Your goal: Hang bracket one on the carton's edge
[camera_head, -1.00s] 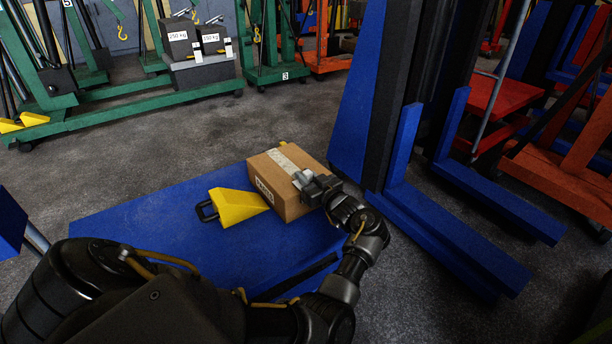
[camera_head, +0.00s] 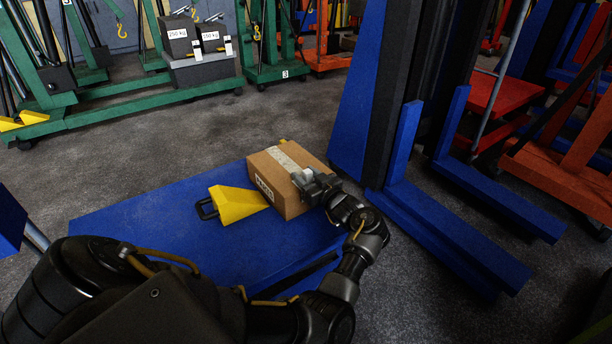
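The brown carton (camera_head: 277,192) stands on the blue platform (camera_head: 140,222), with a pale tape strip along its top and a label on its front. My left gripper (camera_head: 304,180) is at the right part of the carton's top, near its edge. A small light grey piece shows at the fingertips. It may be bracket one, but I cannot tell it from the fingers. The dark gripper body hides part of the carton's right edge, and I cannot see whether the fingers are shut. My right gripper is not in view.
A yellow wedge (camera_head: 238,204) with a black handle lies against the carton's left side. A bit of yellow shows behind the carton. A blue lifting frame (camera_head: 362,90) stands close on the right. Grey floor (camera_head: 160,150) behind the platform is clear.

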